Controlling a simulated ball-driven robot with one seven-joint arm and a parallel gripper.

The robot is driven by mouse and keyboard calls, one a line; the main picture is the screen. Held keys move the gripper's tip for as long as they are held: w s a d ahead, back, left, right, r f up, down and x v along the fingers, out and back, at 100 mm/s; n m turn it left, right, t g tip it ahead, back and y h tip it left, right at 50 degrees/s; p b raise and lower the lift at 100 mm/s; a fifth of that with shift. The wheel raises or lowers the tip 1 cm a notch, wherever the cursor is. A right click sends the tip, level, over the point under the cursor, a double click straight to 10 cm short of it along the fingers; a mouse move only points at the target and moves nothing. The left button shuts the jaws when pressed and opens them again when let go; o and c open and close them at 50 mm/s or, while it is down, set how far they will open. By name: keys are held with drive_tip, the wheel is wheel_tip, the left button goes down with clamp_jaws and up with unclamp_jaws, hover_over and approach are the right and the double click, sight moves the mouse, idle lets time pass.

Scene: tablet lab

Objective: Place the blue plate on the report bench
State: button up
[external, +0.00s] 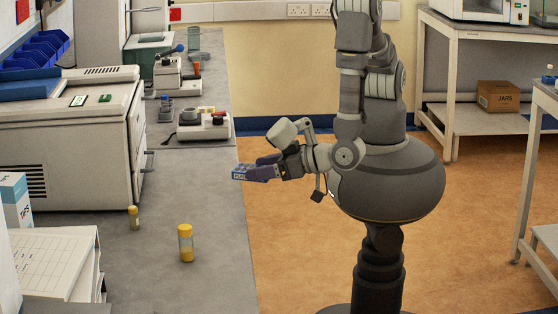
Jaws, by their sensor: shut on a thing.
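The blue plate (240,173) is a small, flat blue piece with pale lettering on its near edge. My gripper (262,170) is shut on its right side and holds it out level to the left. The plate appears to be above the floor near the right edge of the long grey bench (200,230). I cannot tell its exact height. No label shows which surface is the report bench.
A device with dark knobs (204,125) sits farther back. White tables (460,117) stand at right, one with a cardboard box (497,96) on its lower shelf. The orange floor is open.

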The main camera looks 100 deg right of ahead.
drive_tip(key=b, duration=0.4)
hover_over(207, 216)
drive_tip(key=shift+s+d+f, duration=0.1)
drive_tip(key=shift+d+f, duration=0.05)
drive_tip(key=shift+f, duration=0.25)
drive_tip(key=shift+s+d+f, duration=0.1)
drive_tip(key=shift+d+f, duration=0.05)
drive_tip(key=shift+f, duration=0.25)
drive_tip(key=f+b, duration=0.1)
drive_tip(key=f, duration=0.1)
drive_tip(key=shift+w+a+f+b, duration=0.2)
drive_tip(key=shift+w+f+b, duration=0.1)
drive_tip(key=shift+b, duration=0.05)
drive_tip(key=shift+f, duration=0.15)
drive_tip(key=shift+f, duration=0.2)
drive_tip(key=o, duration=1.1)
drive_tip(key=shift+o, duration=0.2)
drive_tip(key=shift+f+b, duration=0.1)
drive_tip(key=shift+b, duration=0.2)
